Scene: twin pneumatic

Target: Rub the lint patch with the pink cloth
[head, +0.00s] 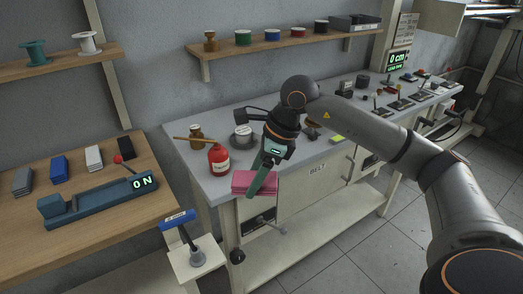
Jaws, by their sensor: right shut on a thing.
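I cannot tell whether the cloth rests on the bench top or is lifted slightly. I cannot make out a lint patch in this view. My left gripper is not in view.
A red bottle (219,159) and a brown jar (196,135) stand left of my gripper. A wooden table (92,242) at the left bears a blue device reading 0 N (97,203). A shelf (280,45) with spools hangs behind.

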